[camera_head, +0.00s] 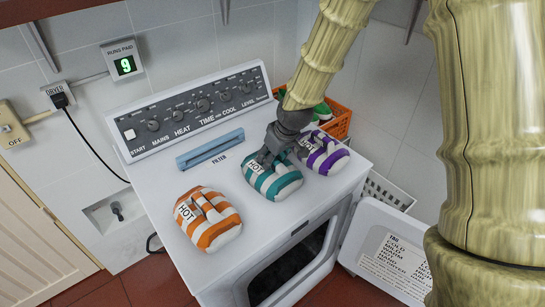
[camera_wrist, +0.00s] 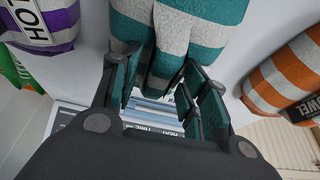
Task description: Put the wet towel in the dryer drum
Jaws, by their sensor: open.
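Three folded striped towels lie on top of the white dryer (camera_head: 330,205): orange (camera_head: 208,218), teal (camera_head: 273,180) and purple (camera_head: 322,152). Each has a white HOT label; I cannot tell from looks which is wet. Contact is unclear. The drum opening (camera_head: 288,270) is dark in the dryer's front, and its interior is barely visible. The dryer door (camera_head: 390,250) stands open at right.
The control panel (camera_head: 195,105) rises along the dryer's back, with a blue filter handle (camera_head: 210,148) before it. An orange crate (camera_head: 338,120) and a white basket (camera_head: 388,188) stand behind at right. A wall counter (camera_head: 125,65) reads 9.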

